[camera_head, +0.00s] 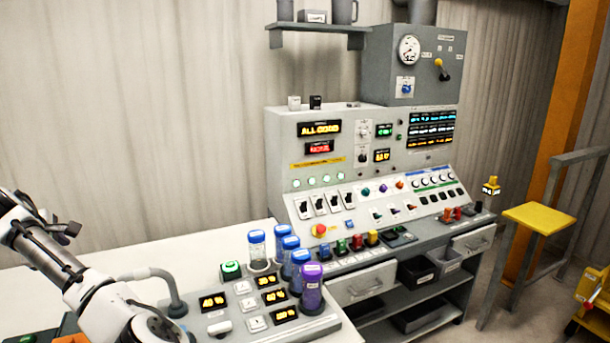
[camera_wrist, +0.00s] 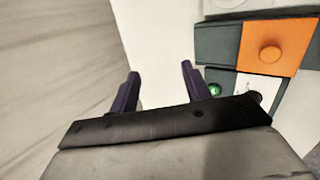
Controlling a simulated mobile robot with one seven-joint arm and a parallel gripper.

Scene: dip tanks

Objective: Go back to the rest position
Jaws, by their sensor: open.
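My gripper (camera_wrist: 160,85) shows in the wrist view with its two dark fingers apart and nothing between them. Beyond the fingers is a bare white surface. In the head view my arm is at the lower left and the gripper itself is out of the picture. To the right of the fingers in the wrist view is a dark panel (camera_wrist: 218,45) with an orange plate and round knob (camera_wrist: 270,53). A green button (camera_wrist: 214,90) sits close to the right finger; I cannot tell the exact gap.
Several blue-capped tubes (camera_head: 257,250) and a purple one (camera_head: 312,288) stand on a grey unit (camera_head: 325,326) with displays, right of my arm. A control console (camera_head: 380,205) stands behind. A yellow stool (camera_head: 540,217) is at the right. The white table (camera_head: 205,262) has free room behind the arm.

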